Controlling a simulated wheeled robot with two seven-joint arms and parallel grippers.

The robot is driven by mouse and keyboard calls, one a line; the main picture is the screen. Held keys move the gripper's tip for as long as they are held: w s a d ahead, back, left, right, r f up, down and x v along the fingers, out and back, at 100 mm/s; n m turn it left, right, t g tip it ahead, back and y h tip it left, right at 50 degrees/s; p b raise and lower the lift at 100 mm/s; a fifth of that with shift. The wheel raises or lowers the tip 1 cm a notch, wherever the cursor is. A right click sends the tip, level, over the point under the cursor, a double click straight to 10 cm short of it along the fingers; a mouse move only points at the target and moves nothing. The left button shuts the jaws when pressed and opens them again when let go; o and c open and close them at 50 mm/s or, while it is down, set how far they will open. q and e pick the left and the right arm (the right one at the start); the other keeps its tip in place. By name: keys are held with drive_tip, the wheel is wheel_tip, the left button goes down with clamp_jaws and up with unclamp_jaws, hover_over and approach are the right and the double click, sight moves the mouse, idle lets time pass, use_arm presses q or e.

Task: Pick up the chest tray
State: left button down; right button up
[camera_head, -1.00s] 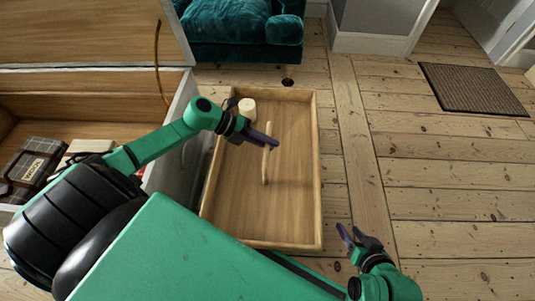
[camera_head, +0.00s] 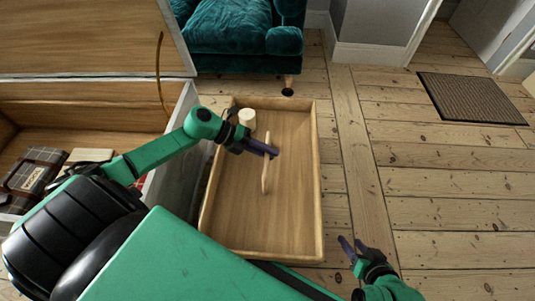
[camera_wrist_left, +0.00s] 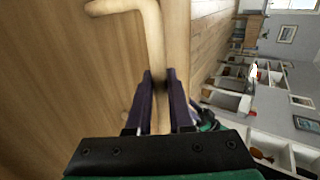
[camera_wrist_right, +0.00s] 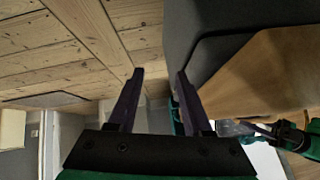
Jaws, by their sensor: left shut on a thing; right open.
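The chest tray (camera_head: 225,215) is a shallow wooden rectangle with a curved handle (camera_head: 265,178) across its middle. It is beside the open chest; I cannot tell whether it touches the floor. My left gripper (camera_head: 272,152) is shut on the handle near its far end. In the left wrist view the handle (camera_wrist_left: 150,30) runs between the fingers (camera_wrist_left: 160,85), with the tray's wooden bottom (camera_wrist_left: 50,80) beside it. My right gripper (camera_head: 352,244) is open and empty, right of the tray's near right corner. Its spread fingers also show in the right wrist view (camera_wrist_right: 160,77).
A white cylinder (camera_head: 247,118) is at the tray's far left corner. The open chest (camera_head: 90,98) at left holds books or boxes (camera_head: 32,172). A teal armchair (camera_head: 240,35) stands at the back. A brown mat (camera_head: 470,98) lies at far right. Floorboards right of the tray are clear.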

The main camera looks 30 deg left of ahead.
drive_tip(key=s+d+r+g+h+p, duration=0.3)
drive_tip(key=s+d+r+g+p, duration=0.15)
drive_tip(key=d+r, duration=0.35)
use_arm(q)
wheel_tip(320, 180, up, 18)
drive_tip(key=p, duration=0.1)
use_arm(e)
wheel_tip(320, 180, down, 6)
drive_tip(key=d+m, duration=0.1)
drive_tip(key=shift+s+d+f+g+h, duration=0.15)
drive_tip(key=shift+d+g+h, duration=0.25)
drive_tip(key=shift+g, duration=0.05)
